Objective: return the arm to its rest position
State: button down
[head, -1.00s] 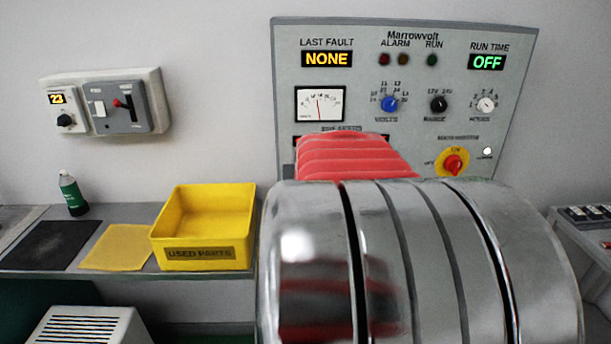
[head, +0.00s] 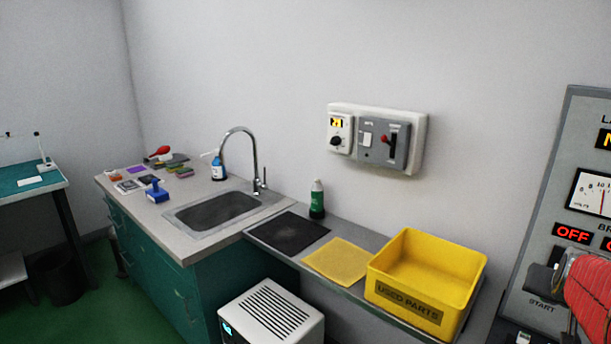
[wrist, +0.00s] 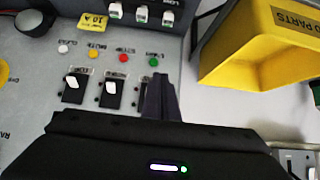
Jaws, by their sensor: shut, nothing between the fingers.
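In the wrist view my gripper (wrist: 159,88) shows as dark fingers pressed together, with nothing between them. It points over a grey control panel (wrist: 40,52) with rocker switches and coloured buttons. A white rocker switch (wrist: 111,88) lies just left of the fingers, and a green button (wrist: 154,62) is just beyond their tips. I cannot tell whether the fingers touch the panel.
A yellow used parts bin (head: 410,298) stands on the shelf, left of the tall panel (head: 560,165). A green bottle (head: 317,200), black mat (head: 287,234) and yellow cloth (head: 337,261) are beside it.

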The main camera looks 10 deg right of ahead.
jog(key=w+a+n+y, duration=0.1)
jog(key=a+n+y, duration=0.35)
jog(key=a, duration=1.85)
jog(key=s+a+f+n+y, duration=0.1)
jog(key=s+a, duration=0.3)
jog(key=a, duration=0.4)
jog(key=s+a+f+n+y, duration=0.1)
jog(key=s+a+n, duration=0.3)
jog(key=a, duration=0.4)
jog(key=shift+s+a+f+g, duration=0.35)
jog(key=shift+s+g, duration=0.05)
jog(key=shift+s, duration=0.4)
